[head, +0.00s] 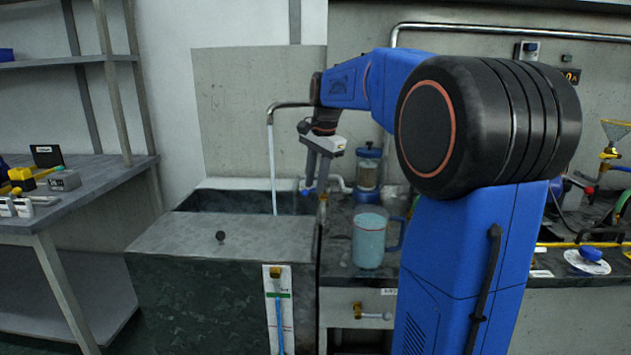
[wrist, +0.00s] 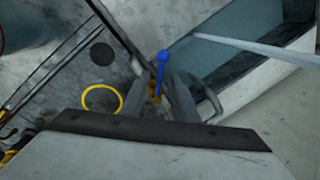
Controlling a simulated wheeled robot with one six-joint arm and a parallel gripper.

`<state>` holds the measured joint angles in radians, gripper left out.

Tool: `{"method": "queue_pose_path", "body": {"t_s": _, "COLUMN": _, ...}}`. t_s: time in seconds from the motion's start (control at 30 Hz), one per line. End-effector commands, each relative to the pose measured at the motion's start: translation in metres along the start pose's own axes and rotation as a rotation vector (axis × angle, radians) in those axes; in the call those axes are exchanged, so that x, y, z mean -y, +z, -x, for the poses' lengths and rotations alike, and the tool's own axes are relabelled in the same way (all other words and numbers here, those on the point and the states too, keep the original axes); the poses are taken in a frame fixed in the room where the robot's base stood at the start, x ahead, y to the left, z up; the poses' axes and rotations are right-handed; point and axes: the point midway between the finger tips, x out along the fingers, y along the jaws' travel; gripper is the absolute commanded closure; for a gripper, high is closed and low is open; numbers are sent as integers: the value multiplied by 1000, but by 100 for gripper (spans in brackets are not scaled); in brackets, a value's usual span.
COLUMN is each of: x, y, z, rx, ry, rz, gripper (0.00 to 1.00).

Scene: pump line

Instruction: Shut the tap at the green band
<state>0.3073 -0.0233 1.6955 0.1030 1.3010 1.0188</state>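My gripper (head: 315,190) hangs over the right end of the sink (head: 222,238), fingers pointing down. In the wrist view, the tap's blue lever with a round knob (wrist: 162,58) stands between the fingertips (wrist: 158,98), with brass below it. The fingers look apart; contact with the lever is not clear. The bent spout (head: 288,105) pours a water stream (head: 271,165) into the sink; the stream also shows in the wrist view (wrist: 245,44). The gauge (head: 288,318) on the sink front has a blue column reaching about the green band (head: 279,295).
A jug (head: 369,238) with pale blue contents stands on the bench right of the sink. A clear canister (head: 368,172) stands behind it. A yellow ring (wrist: 102,98) lies beside the fingers in the wrist view. A shelf bench (head: 90,195) is at left.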

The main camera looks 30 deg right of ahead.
Motion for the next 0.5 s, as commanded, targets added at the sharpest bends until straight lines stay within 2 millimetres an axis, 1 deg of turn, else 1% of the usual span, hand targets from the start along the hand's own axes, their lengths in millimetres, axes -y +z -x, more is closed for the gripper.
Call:
{"method": "queue_pose_path", "body": {"t_s": 0.17, "x": 0, "y": 0, "z": 0, "rx": 0, "ry": 0, "rz": 0, "gripper": 73}}
{"method": "queue_pose_path", "body": {"t_s": 0.27, "x": 0, "y": 0, "z": 0, "rx": 0, "ry": 0, "rz": 0, "gripper": 95}}
{"method": "queue_pose_path", "body": {"t_s": 0.3, "x": 0, "y": 0, "z": 0, "rx": 0, "ry": 0, "rz": 0, "gripper": 100}}
{"method": "queue_pose_path", "body": {"t_s": 0.5, "x": 0, "y": 0, "z": 0, "rx": 0, "ry": 0, "rz": 0, "gripper": 100}}
